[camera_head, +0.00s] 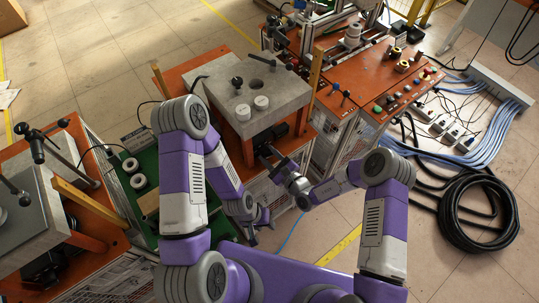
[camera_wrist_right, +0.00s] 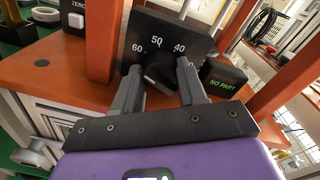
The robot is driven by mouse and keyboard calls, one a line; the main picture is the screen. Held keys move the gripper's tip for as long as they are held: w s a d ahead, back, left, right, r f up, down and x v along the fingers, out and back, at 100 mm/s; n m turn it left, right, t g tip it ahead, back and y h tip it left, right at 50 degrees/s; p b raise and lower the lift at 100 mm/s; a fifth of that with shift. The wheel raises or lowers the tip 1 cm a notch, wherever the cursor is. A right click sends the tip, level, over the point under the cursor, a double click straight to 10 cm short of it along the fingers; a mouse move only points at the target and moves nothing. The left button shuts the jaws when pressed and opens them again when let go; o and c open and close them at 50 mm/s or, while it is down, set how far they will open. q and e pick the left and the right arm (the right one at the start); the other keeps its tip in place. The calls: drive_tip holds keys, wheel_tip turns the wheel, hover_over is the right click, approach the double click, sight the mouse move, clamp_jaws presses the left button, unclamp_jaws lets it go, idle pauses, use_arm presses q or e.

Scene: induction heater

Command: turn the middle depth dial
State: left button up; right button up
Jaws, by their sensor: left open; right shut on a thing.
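The middle depth dial is a black plate (camera_wrist_right: 172,38) marked 60, 50 and 40, with a black knob (camera_wrist_right: 160,68) at its lower middle. In the head view its dark housing (camera_head: 272,136) sits low on the front of the middle station, partly hidden by my arm. My right gripper (camera_wrist_right: 161,76) is shut on the knob, one finger on each side; it also shows in the head view (camera_head: 268,153). The knob's pointer is not clearly visible. My left gripper (camera_head: 262,217) is open and empty, lower down in front of the station.
A small display (camera_wrist_right: 224,82) reading NO PART stands right of the dial. A ZERO button box (camera_wrist_right: 74,20) and orange posts (camera_wrist_right: 103,40) flank it. A grey block (camera_head: 258,85) with two white cylinders is above. The right station (camera_head: 385,80) has several buttons.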

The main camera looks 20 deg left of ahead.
drive_tip(key=shift+d+f, duration=0.2)
idle(0.3)
drive_tip(key=o, duration=0.8)
drive_tip(key=shift+w, duration=0.1)
drive_tip(key=shift+c, duration=0.2)
drive_tip(key=v, duration=0.7)
drive_tip(key=shift+d, duration=0.2)
